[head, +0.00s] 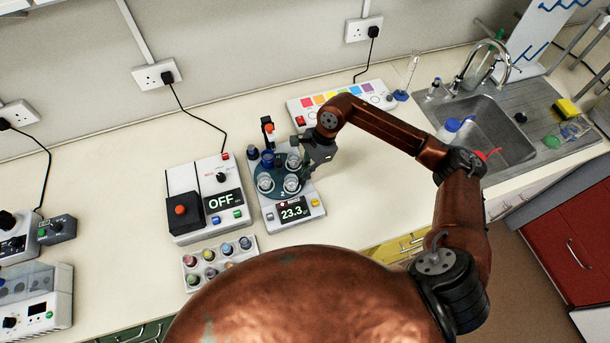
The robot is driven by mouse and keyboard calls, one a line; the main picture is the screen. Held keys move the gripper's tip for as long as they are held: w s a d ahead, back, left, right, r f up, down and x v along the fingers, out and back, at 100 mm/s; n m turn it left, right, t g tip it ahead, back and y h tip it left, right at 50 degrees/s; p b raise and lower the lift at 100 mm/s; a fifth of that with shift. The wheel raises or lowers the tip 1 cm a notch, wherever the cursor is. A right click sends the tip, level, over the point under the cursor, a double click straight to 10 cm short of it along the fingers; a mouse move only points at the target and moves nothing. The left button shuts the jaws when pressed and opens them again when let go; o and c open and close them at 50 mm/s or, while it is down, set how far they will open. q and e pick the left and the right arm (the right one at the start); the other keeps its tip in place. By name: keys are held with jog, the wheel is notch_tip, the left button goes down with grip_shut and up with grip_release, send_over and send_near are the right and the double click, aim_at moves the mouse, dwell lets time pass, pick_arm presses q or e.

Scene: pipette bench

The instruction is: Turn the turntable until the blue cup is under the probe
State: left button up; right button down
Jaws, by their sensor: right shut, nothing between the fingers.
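The turntable (278,180) is a dark teal disc on a white device with a display reading 23.3. The blue cup (267,159) stands on its far left part. Several clear cups, one of them at the front (291,183), stand around the disc. The probe (268,127) is on a dark post with an orange-red part at the back of the device, just behind the blue cup; I cannot tell whether its tip is over a cup. My right gripper (302,160) is shut and empty at the disc's right edge, close to the right-hand cup. Contact is unclear. My left gripper is out of view.
A white box showing OFF (222,199) stands close on the left. A rack of coloured vials (219,260) is in front. A panel with coloured squares (340,99) lies behind. The sink (490,130) is at right. Bench right of the device is clear.

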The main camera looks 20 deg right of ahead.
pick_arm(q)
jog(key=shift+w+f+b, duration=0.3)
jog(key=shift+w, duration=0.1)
pick_arm(e)
jog(key=shift+s+a+m, duration=0.2)
jog(key=shift+m, duration=0.2)
dwell(0.5)
